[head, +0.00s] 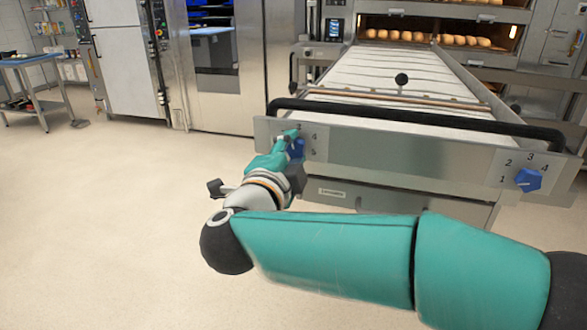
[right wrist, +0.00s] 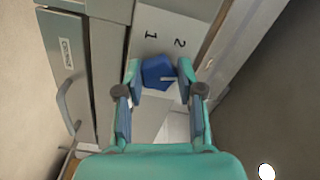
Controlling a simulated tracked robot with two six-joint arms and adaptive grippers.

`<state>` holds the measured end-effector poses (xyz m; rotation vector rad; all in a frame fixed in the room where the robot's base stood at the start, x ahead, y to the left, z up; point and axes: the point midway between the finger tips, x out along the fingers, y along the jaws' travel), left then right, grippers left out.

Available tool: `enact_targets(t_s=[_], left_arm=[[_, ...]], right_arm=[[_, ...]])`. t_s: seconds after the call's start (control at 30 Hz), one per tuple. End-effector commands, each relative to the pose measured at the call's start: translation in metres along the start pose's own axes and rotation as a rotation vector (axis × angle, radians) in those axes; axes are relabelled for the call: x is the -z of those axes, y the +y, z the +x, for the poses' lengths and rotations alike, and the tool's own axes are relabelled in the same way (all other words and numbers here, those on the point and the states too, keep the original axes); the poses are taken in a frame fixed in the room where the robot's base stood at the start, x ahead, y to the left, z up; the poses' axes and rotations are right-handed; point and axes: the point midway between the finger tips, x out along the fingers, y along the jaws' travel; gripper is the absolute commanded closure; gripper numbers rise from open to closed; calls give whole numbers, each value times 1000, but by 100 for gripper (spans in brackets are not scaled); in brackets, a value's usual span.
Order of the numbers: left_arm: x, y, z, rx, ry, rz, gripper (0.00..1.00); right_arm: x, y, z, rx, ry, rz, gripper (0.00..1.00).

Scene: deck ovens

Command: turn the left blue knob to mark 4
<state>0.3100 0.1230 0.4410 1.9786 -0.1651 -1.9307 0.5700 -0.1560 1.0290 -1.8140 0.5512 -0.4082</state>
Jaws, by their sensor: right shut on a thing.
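The left blue knob (head: 298,151) sits on the left end of the steel front panel (head: 400,163), partly hidden by my right gripper (head: 290,138). Marks 3 and 4 show above and to the right of it. In the right wrist view the knob (right wrist: 157,70) lies between the two fingertips of my right gripper (right wrist: 160,72), which is shut on it. A short white line on the knob points right in that view, and marks 1 and 2 show on the plate above it. I cannot tell which mark the line meets. My left gripper is not in view.
A second blue knob (head: 528,180) with its own number marks is at the panel's right end. A black rail (head: 420,118) runs above the panel, in front of the loader belt (head: 390,75). Deck ovens with loaves (head: 465,40) stand behind. The floor (head: 100,220) at left is clear.

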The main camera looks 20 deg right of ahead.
Motion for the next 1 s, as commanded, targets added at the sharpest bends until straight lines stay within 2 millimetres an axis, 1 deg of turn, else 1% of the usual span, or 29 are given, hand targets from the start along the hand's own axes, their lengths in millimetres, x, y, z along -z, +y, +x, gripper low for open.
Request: enact_targets(t_s=[0.03, 0.5, 1.0], left_arm=[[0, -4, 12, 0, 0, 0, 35], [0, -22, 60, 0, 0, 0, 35], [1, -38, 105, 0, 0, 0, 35]], right_arm=[[-1, 10, 0, -9, 3, 46, 97], [-1, 10, 0, -9, 6, 491, 97], [0, 10, 0, -9, 11, 962, 97]])
